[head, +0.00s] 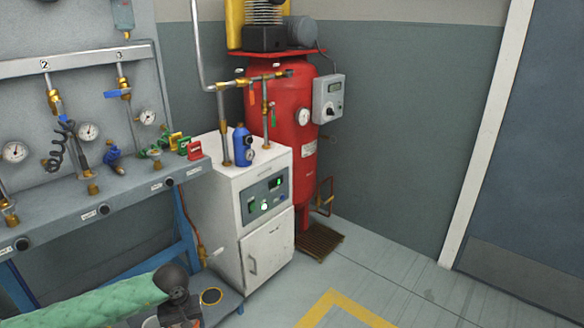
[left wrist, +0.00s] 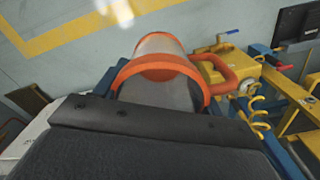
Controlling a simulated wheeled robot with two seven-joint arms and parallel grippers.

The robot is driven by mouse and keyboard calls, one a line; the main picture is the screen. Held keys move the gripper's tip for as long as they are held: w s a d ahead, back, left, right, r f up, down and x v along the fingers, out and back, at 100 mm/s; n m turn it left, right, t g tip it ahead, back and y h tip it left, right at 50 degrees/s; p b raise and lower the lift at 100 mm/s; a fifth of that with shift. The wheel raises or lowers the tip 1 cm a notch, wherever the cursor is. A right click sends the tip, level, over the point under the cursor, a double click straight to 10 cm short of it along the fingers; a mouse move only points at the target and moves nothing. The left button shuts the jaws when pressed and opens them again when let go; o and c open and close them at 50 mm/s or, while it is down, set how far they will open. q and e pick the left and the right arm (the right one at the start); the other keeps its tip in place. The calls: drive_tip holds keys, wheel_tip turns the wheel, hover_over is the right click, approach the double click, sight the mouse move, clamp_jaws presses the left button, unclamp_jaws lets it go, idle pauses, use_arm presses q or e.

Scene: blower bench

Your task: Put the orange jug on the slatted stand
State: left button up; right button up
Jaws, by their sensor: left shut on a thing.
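The orange jug shows in the left wrist view, with a clear grey body (left wrist: 168,92), an orange rim and an orange handle (left wrist: 222,72) to its right. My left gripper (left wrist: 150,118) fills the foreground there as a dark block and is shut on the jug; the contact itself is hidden. In the head view my left gripper (head: 180,308) is at the bottom edge, below the bench, and the jug cannot be made out clearly. A brown slatted stand (head: 321,243) lies low on the floor by the red tank, well apart from the gripper. My right gripper is not in view.
A white cabinet (head: 268,255) stands between my left gripper and the slatted stand. The red tank (head: 290,115) rises behind the stand. The gauge bench (head: 110,205) is at the left. Floor with a yellow line (head: 345,305) is clear at the front right.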

use_arm(q)
drive_tip(key=d+r+m+p, duration=0.1)
drive_tip(key=d+r+p, duration=0.2)
drive_tip(key=r+p, duration=0.5)
drive_tip(key=d+r+m+p, duration=0.1)
drive_tip(key=d+r+p, duration=0.2)
drive_tip(key=r+p, duration=0.6)
drive_tip(key=d+r+m+p, duration=0.2)
drive_tip(key=r+p, duration=0.7)
drive_tip(key=r, duration=1.2)
drive_tip(key=shift+s+d+r, duration=0.2)
drive_tip(key=shift+d, duration=0.45)
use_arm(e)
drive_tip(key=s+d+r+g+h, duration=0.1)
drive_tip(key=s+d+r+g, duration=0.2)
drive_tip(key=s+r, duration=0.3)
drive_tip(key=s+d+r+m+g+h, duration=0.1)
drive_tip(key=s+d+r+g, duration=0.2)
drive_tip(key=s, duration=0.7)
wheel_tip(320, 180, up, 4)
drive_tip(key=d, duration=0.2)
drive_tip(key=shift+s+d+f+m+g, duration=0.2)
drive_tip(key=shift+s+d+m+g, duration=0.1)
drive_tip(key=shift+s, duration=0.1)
